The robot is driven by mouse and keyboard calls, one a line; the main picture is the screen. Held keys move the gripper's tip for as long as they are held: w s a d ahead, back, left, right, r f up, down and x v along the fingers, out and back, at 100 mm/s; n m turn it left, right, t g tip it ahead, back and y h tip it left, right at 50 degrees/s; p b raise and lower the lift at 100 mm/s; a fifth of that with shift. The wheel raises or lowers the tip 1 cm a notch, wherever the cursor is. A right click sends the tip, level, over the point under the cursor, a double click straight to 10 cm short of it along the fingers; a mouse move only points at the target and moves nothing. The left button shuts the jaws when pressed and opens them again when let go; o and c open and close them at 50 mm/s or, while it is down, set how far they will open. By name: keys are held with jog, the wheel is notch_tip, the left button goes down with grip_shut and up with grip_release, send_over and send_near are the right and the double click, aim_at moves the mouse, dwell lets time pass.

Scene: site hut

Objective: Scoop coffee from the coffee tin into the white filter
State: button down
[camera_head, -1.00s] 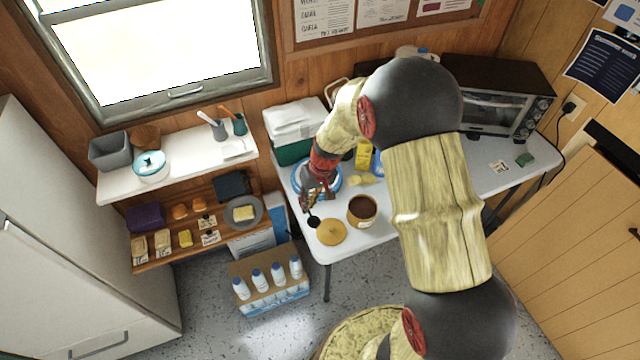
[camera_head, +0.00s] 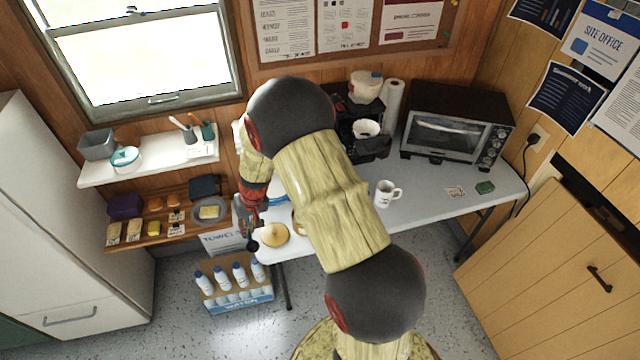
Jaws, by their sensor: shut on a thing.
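My gripper (camera_head: 253,208) is at the left end of the table, shut on a dark scoop. The scoop's round bowl (camera_head: 252,246) hangs beside a round tan lid (camera_head: 273,235), on its left; whether it holds coffee is too small to tell. The coffee tin (camera_head: 297,222) is almost wholly hidden behind my arm, just right of the lid. The white filter (camera_head: 366,128) sits in the black coffee maker (camera_head: 372,149) at the back of the table, right of my arm.
A white mug (camera_head: 386,194) stands on the table (camera_head: 435,190) in front of the coffee maker. A paper roll (camera_head: 393,101) and a toaster oven (camera_head: 450,130) stand behind. Left are a shelf and a crate of bottles (camera_head: 237,285). The table's right part is mostly clear.

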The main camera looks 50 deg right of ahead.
jog(key=s+d+m+h+p, duration=0.1)
jog(key=d+m+p, duration=0.1)
jog(key=d, duration=0.6)
jog(key=s+d+m+h+p, duration=0.1)
jog(key=d+m+p, duration=0.1)
jog(key=d+m, duration=0.3)
jog(key=s+d+r+m+h+p, duration=0.1)
jog(key=s+d+m+p, duration=0.1)
jog(key=d, duration=1)
jog(key=shift+d+m+t+h+p, duration=0.3)
jog(key=shift+m+t+h+p, duration=0.15)
jog(key=shift+m, duration=0.25)
jog(key=shift+f+b, duration=0.1)
jog(key=shift+b, duration=0.2)
jog(key=shift+f+b, duration=0.2)
jog(key=shift+b, duration=0.95)
jog(key=f+h+b, duration=0.1)
jog(key=b, duration=0.8)
jog(key=a+f+h+b, duration=0.1)
jog(key=b, duration=0.8)
jog(key=shift+s+f+b, duration=0.15)
jog(key=shift+b, duration=0.25)
jog(key=f+b, duration=0.1)
jog(key=a+f+b, duration=0.1)
jog(key=f, duration=0.1)
jog(key=shift+s+f, duration=0.15)
jog(key=shift+f, duration=0.15)
jog(key=shift+f+b, duration=0.5)
jog(key=shift+b, duration=0.4)
